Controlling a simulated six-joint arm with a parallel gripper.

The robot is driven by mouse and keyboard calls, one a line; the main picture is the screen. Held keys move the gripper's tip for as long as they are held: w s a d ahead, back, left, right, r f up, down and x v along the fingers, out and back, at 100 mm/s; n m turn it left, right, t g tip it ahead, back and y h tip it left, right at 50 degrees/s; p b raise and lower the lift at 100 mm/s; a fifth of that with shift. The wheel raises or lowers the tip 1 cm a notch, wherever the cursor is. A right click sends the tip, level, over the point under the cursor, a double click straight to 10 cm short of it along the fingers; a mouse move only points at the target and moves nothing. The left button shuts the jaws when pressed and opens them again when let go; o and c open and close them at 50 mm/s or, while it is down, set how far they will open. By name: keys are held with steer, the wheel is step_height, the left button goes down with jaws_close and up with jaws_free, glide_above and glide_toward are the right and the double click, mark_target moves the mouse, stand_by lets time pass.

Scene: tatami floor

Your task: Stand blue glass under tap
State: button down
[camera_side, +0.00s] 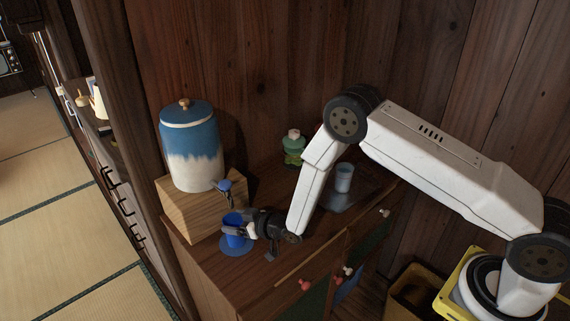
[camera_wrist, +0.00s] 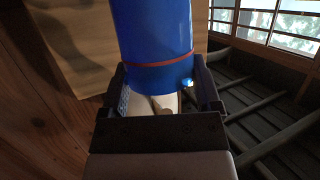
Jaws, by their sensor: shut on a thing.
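The blue glass (camera_side: 236,241) is upright between the fingers of my gripper (camera_side: 240,230). It is over the round blue mat (camera_side: 225,249) at the front left of the cabinet top; I cannot tell whether its base touches the mat. The tap (camera_side: 224,187) sticks out from the blue and white water crock (camera_side: 190,150), just above the glass. In the wrist view the glass (camera_wrist: 158,45) fills the space between the jaws of my gripper (camera_wrist: 162,85), which is shut on it. Part of the glass is hidden by the fingers in the side view.
The crock stands on a wooden block (camera_side: 190,212) close behind the glass. A pale blue cup (camera_side: 343,178) stands on a dark tray (camera_side: 345,198) to the right, behind my arm. A green bottle-like object (camera_side: 293,147) stands near the wall. The cabinet's front edge is close.

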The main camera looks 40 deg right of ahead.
steer(key=shift+f, duration=0.1)
jaws_free()
steer(key=shift+s+d+r, duration=0.15)
steer(key=shift+s+r, duration=0.1)
steer(key=shift+s, duration=0.1)
steer(key=v, duration=1.1)
steer(key=shift+d+r, duration=0.1)
steer(key=shift+r, duration=0.05)
stand_by(0.5)
